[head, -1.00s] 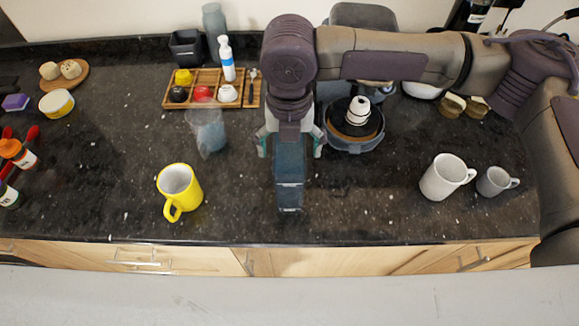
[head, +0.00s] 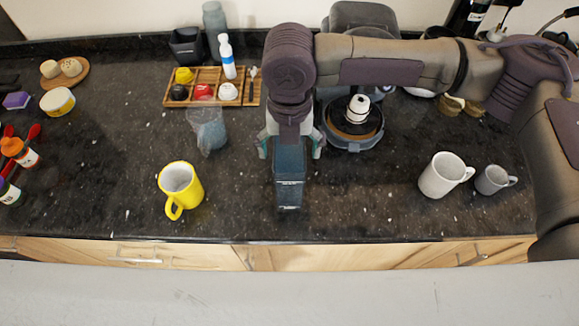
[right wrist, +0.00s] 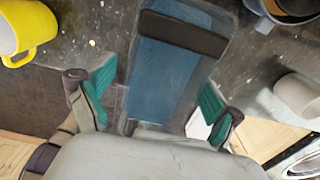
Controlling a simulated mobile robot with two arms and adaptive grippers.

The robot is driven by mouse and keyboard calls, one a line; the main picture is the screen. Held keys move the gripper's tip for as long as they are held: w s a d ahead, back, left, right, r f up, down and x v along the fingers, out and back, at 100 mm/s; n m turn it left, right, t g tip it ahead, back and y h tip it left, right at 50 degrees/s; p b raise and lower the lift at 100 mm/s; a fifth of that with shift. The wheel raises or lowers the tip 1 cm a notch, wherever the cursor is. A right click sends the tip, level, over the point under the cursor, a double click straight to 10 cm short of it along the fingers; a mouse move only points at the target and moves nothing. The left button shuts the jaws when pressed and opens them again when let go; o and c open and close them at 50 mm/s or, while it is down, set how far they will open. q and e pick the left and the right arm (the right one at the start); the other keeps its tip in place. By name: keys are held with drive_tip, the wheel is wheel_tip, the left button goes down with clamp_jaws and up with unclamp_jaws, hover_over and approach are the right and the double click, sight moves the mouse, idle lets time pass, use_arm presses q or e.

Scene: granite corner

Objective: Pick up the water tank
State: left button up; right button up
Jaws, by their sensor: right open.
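The water tank (head: 289,190) is a blue see-through box with a dark band, on the dark counter near its front edge, in the middle of the head view. It fills the middle of the right wrist view (right wrist: 168,75). My right gripper (head: 290,150) is above the tank, its fingers apart on either side of it. In the right wrist view the green finger pads (right wrist: 158,90) flank the tank, with gaps showing between pads and tank. The hand hides part of the tank in the head view. My left gripper is out of view.
A yellow mug (head: 181,188) and a clear container (head: 208,130) stand left of the tank. The coffee machine (head: 352,138) is close behind on the right. A white mug (head: 444,175) and a grey mug (head: 493,180) stand farther right. The counter beside the tank is clear.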

clamp_jaws()
idle(0.5)
drive_tip(key=shift+w, duration=0.1)
